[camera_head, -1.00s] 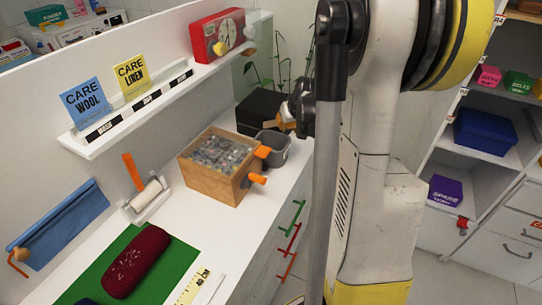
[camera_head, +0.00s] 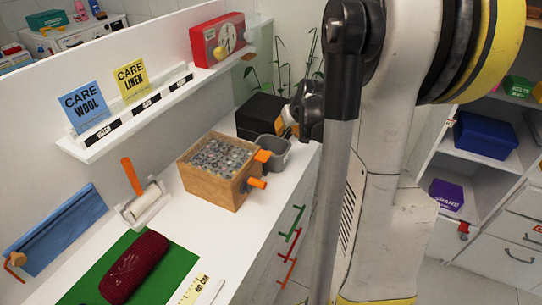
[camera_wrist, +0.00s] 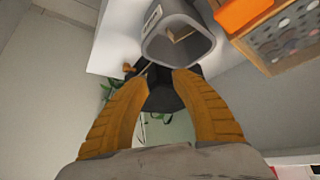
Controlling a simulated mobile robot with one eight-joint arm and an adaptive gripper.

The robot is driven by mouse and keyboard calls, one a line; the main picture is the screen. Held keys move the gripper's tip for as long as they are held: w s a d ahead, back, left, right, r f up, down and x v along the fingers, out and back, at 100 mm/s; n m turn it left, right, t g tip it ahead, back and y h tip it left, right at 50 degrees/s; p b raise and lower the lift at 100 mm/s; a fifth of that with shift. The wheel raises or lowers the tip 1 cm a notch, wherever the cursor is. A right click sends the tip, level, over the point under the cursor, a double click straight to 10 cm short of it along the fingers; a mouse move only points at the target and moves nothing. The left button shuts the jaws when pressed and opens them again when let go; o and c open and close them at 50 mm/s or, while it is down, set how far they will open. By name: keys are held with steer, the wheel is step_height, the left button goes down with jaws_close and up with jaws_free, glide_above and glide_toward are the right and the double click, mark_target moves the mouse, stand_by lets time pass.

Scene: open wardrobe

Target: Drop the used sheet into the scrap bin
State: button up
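The grey bin (camera_head: 276,152) stands on the white counter beside the wooden box. In the wrist view the bin (camera_wrist: 157,48) is just beyond my fingertips, with its mouth towards the camera. A small tan piece (camera_wrist: 184,34) shows inside the bin; it may be the used sheet, but I cannot tell for sure. My gripper (camera_wrist: 160,76) has its two orange-brown fingers apart, with no sheet visible between them. A dark shape shows between and behind the fingers. In the head view my gripper is mostly hidden, close behind the bin.
A wooden box (camera_head: 210,184) of small round pieces with orange handles stands left of the bin. A black box (camera_head: 259,116) is behind it. A shelf (camera_head: 96,148) overhangs the counter.

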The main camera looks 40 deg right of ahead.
steer(key=v, duration=0.9)
steer(key=shift+s+r, duration=0.2)
steer(key=shift+r, duration=0.05)
steer(key=shift+a, duration=0.1)
steer(key=s+a+r+n+y, duration=0.1)
steer(key=s+a+r+n, duration=0.1)
steer(key=a, duration=1.8)
steer(key=s+a+f+n+y, duration=0.1)
steer(key=s+a, duration=0.3)
steer(key=a, duration=0.2)
steer(key=s+a+f+n, duration=0.1)
steer(key=s+a+f, duration=0.1)
steer(key=s+a, duration=0.2)
steer(key=a, duration=0.3)
steer(key=shift+s+n+y, duration=0.3)
steer(key=shift+s+y, duration=0.05)
steer(key=shift+y, duration=0.05)
